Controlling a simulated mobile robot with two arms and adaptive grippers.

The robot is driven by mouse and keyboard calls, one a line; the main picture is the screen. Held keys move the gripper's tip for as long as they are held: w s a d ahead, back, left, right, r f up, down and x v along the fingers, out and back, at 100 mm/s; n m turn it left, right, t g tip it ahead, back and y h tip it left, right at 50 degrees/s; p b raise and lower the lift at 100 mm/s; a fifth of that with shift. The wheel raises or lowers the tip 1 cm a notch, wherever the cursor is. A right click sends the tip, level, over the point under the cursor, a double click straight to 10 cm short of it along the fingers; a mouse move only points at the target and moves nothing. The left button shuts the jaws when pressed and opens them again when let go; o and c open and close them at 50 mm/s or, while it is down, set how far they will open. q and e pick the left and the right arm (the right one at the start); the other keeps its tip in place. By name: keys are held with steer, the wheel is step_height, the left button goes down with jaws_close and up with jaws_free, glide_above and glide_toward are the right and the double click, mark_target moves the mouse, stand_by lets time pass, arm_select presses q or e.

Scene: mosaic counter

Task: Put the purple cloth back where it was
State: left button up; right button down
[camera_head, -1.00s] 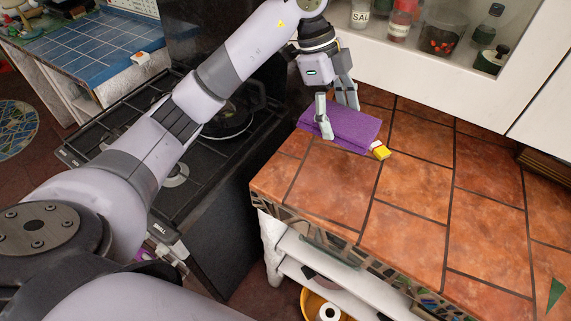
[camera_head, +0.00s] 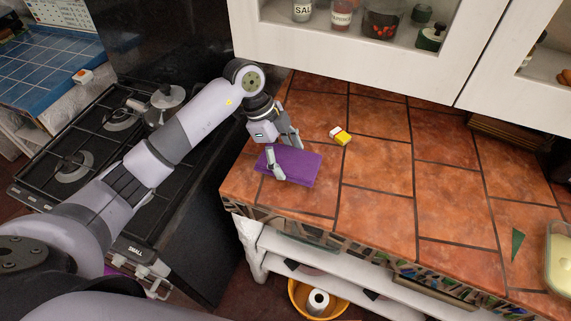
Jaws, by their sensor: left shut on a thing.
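The folded purple cloth (camera_head: 300,167) is at the left end of the tiled counter, close to its front edge. My left gripper (camera_head: 283,160) is shut on the cloth's left part, one finger in front and the other behind. Whether the cloth touches the tiles or hangs just above them I cannot tell. My right gripper is not in view.
A white cabinet (camera_head: 365,60) overhangs the back. A lidded container (camera_head: 559,258) sits at far right; the middle tiles are clear.

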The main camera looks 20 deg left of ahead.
mark_target(285, 168)
arm_select(q)
steer(key=shift+f, duration=0.4)
step_height(285, 168, down, 4)
steer(key=shift+r+p, duration=0.25)
steer(key=shift+p, duration=0.1)
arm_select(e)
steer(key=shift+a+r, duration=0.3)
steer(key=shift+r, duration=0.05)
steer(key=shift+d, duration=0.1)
arm_select(q)
steer(key=shift+f, duration=0.1)
steer(key=o, duration=1)
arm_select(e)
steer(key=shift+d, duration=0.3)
